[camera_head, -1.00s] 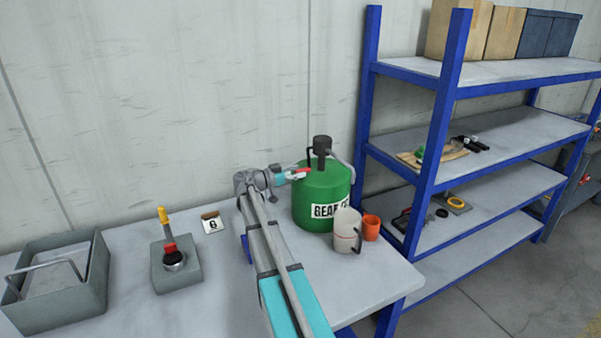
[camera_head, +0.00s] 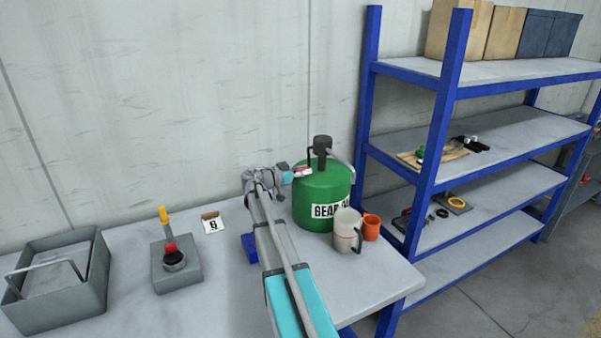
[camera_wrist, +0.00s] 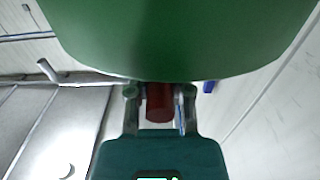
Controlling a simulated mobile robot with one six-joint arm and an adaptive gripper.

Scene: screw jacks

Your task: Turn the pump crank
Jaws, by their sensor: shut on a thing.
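A green drum (camera_head: 322,188) labelled as gear oil stands on the bench against the wall. A dark pump head (camera_head: 322,146) sits on top, with a grey spout curving down on its right. My gripper (camera_head: 302,172) is at the drum's upper left side, just below the pump head. In the wrist view my gripper (camera_wrist: 160,95) is shut on the dark red crank handle (camera_wrist: 159,104), which lies between the fingers. The drum's green body fills the top of that view. The rest of the crank is mostly hidden behind the drum and gripper.
A grey block with a yellow lever (camera_head: 176,264) and a grey open bin (camera_head: 57,283) are at left. Blue shelving (camera_head: 435,140) rises at right.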

